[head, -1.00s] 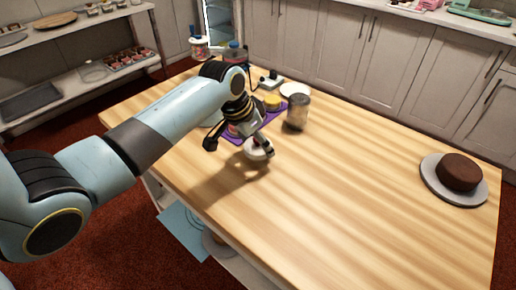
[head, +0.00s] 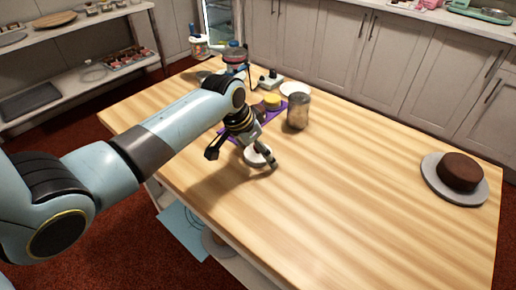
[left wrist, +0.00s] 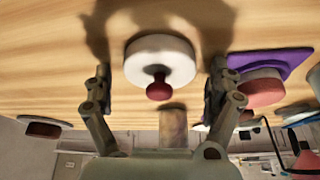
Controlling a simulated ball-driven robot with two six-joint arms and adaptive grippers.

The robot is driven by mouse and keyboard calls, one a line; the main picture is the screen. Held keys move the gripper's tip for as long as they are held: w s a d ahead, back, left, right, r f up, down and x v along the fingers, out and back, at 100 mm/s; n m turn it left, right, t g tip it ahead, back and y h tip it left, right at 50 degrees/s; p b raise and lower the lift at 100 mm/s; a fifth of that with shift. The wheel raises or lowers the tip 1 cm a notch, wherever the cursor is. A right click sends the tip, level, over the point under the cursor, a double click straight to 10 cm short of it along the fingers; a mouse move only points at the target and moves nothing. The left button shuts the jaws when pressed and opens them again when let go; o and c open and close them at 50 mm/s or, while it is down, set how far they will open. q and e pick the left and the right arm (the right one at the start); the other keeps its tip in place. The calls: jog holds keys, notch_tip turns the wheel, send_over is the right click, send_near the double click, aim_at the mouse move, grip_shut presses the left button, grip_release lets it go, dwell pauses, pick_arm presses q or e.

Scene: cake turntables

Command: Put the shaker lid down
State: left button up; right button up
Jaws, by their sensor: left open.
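The shaker lid is a white disc with a dark red knob (left wrist: 160,62), lying on the wooden table. In the head view the lid (head: 256,157) shows partly behind my left gripper, near the table's front left part. My left gripper (head: 242,158) is open around the lid. In the left wrist view its two fingers (left wrist: 160,85) stand to either side, with gaps between them and the disc. The shaker (head: 298,111), a grey-brown cylinder, stands upright beyond the lid and slightly right. My right gripper does not show.
A chocolate cake (head: 459,171) sits on a grey turntable (head: 438,188) at the right. The table's middle and front right are clear.

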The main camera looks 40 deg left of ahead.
pick_arm(q)
jog(key=shift+r, duration=0.1)
jog(key=shift+r, duration=0.3)
jog(key=p+v, duration=0.1)
jog(key=v, duration=1)
jog(key=shift+s+r+p, duration=0.3)
jog(key=shift+r, duration=0.05)
